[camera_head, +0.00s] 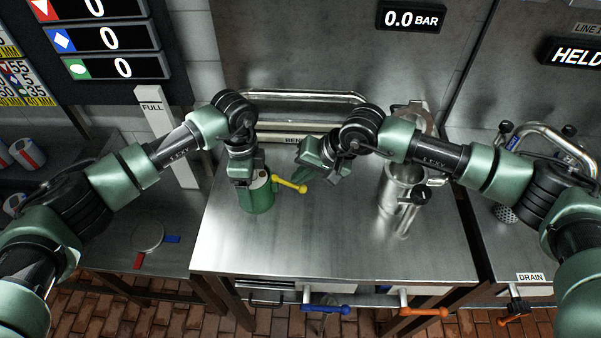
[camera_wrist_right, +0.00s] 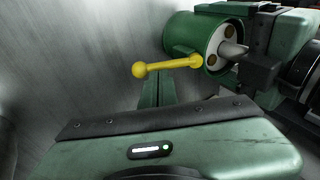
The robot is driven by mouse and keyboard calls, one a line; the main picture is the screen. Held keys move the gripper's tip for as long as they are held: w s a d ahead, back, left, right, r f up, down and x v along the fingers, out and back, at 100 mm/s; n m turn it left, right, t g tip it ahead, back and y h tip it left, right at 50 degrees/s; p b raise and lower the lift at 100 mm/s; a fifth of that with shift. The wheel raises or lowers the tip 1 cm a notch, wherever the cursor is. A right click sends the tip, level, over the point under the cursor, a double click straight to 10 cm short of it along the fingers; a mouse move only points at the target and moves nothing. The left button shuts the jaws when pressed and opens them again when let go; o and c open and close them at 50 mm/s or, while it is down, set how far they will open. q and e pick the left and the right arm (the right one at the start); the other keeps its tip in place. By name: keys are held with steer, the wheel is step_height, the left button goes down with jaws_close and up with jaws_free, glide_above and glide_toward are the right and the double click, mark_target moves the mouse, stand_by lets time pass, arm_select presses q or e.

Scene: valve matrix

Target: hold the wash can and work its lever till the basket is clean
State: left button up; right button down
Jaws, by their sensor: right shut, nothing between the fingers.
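The wash can is taken to be the green can (camera_head: 258,196) on the steel bench; it also shows in the right wrist view (camera_wrist_right: 186,40). Its yellow lever (camera_head: 290,185) sticks out to the right and ends in a ball (camera_wrist_right: 139,70). My left gripper (camera_head: 241,178) is at the can's top left side; its fingers are partly hidden, so its grip is unclear. My right gripper (camera_head: 304,160) is shut and empty, a little above the lever. In the right wrist view its fingertips (camera_wrist_right: 158,88) are just below the lever. I cannot make out the basket's contents.
A steel jug-like vessel (camera_head: 402,190) stands right of my right gripper. The front middle of the bench (camera_head: 310,245) is clear. Blue (camera_head: 325,308) and orange (camera_head: 424,312) valve handles sit under its front edge. A gauge display (camera_head: 411,18) reads 0.0 BAR.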

steer(key=shift+r, duration=0.8)
steer(key=shift+w+r, duration=0.15)
steer(key=shift+r, duration=0.1)
steer(key=d+r, duration=0.3)
steer(key=r, duration=0.9)
steer(key=shift+s, duration=0.2)
stand_by(0.6)
